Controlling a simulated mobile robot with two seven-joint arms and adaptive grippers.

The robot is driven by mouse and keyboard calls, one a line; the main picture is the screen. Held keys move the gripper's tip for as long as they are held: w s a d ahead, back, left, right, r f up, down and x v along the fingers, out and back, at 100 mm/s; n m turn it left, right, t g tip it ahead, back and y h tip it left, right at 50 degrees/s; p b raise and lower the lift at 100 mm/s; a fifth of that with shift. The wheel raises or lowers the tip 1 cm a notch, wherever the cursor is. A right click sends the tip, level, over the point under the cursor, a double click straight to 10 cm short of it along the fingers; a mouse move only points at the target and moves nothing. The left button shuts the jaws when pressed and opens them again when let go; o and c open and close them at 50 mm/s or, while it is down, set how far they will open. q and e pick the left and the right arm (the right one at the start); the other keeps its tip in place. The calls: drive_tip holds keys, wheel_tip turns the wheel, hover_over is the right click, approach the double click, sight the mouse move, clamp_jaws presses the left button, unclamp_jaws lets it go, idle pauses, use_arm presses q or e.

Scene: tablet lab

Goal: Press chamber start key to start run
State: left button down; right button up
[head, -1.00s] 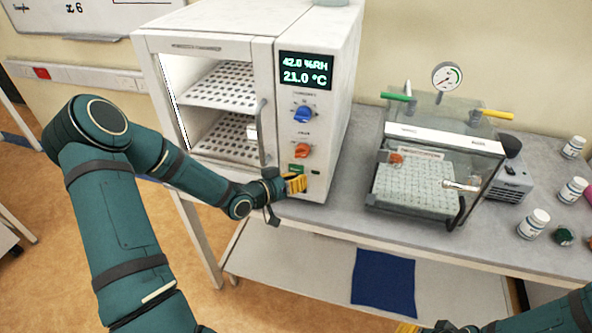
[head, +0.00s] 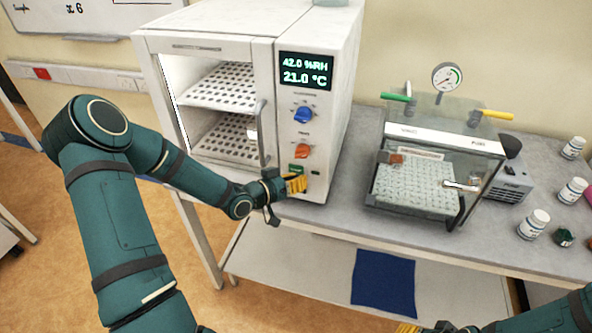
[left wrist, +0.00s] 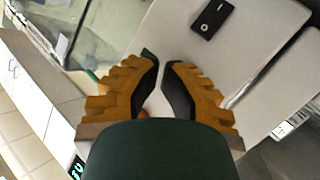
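The chamber (head: 216,28) is a white cabinet standing on the bench, with a lit display (head: 305,70) reading 42.0 %RH and 21.0 °C. Its green start key (head: 297,168) is low on the front panel, under the orange knob (head: 302,151). My left gripper (head: 300,184) is just below the key, close to the panel; contact cannot be told. In the left wrist view its yellow fingers (left wrist: 161,63) are drawn together with nothing between them, and a bit of the green key (left wrist: 148,52) shows behind one fingertip. My right gripper (head: 408,328) barely shows at the bottom edge.
A small black panel part (left wrist: 211,18) lies beyond the fingertips. A blue knob (head: 303,115) is higher on the panel. A clear vacuum box (head: 420,175) with a gauge stands to the right. Several white bottles (head: 534,223) stand at the bench's right end.

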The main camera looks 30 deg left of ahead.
use_arm(q)
drive_tip(key=shift+w, duration=0.15)
idle(0.3)
drive_tip(key=shift+w+a, duration=0.1)
drive_tip(key=shift+w, duration=0.2)
drive_tip(key=shift+w, duration=0.3)
idle(0.8)
drive_tip(key=shift+s, duration=0.75)
drive_tip(key=shift+s+d, duration=0.25)
drive_tip(key=shift+s, duration=0.55)
drive_tip(key=shift+s+d, duration=0.2)
drive_tip(key=shift+s, duration=0.65)
drive_tip(key=shift+s+d, duration=0.25)
drive_tip(key=shift+s, duration=0.55)
